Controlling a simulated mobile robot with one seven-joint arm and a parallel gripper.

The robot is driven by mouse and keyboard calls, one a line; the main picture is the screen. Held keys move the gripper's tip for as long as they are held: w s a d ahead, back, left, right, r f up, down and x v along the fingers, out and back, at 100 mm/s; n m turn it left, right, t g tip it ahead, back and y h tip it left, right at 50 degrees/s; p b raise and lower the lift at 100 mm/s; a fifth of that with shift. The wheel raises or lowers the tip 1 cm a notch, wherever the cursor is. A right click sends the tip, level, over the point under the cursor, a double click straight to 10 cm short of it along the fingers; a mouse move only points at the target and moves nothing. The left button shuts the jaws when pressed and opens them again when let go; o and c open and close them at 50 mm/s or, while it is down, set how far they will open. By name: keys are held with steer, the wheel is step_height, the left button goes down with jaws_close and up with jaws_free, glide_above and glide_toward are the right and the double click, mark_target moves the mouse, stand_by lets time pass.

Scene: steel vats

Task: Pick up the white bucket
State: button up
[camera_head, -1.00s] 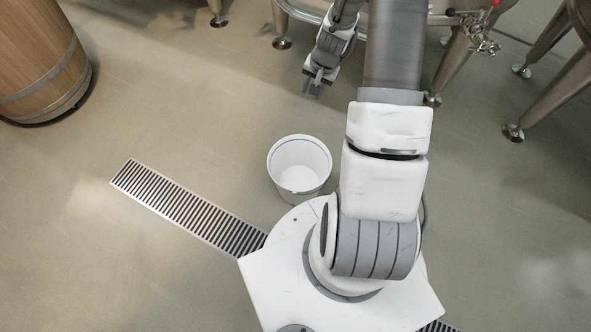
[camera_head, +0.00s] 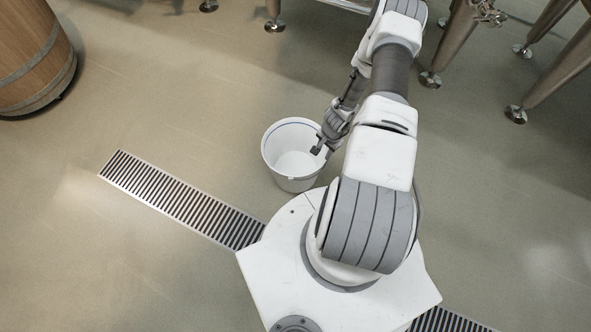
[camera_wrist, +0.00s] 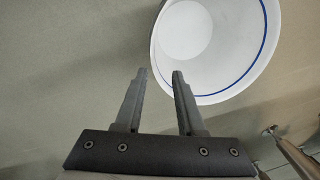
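The white bucket (camera_head: 290,176) stands upright on the floor just beyond my base in the head view. It has a blue line inside its rim and looks empty. It also shows in the wrist view (camera_wrist: 222,88), at the upper right, past the fingertips. My gripper (camera_head: 319,151) is at the right side of the bucket's rim in the head view, partly covering it. In the wrist view my gripper (camera_wrist: 159,73) is open, with nothing between its two fingers. The right fingertip overlaps the bucket's near rim in the picture; I cannot tell if they touch.
A metal floor drain (camera_head: 180,200) runs diagonally left of my base. A wooden barrel (camera_head: 32,62) stands at the upper left. Steel vat legs (camera_head: 455,45) stand at the top and upper right. The floor left of the bucket is clear.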

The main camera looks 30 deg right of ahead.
mark_target(318, 166)
steer(key=f, duration=0.2)
steer(key=f+b, duration=0.1)
steer(key=f, duration=0.1)
steer(key=f+b, duration=0.1)
steer(key=f, duration=0.1)
steer(key=shift+w+a+f, duration=0.15)
steer(key=shift+w+f, duration=0.25)
steer(key=f+b, duration=0.1)
steer(key=f, duration=0.1)
steer(key=a+f+b, duration=0.1)
steer(key=f, duration=0.2)
steer(key=shift+s+f, duration=0.1)
steer(key=shift+f, duration=0.05)
jaws_close()
stand_by(0.7)
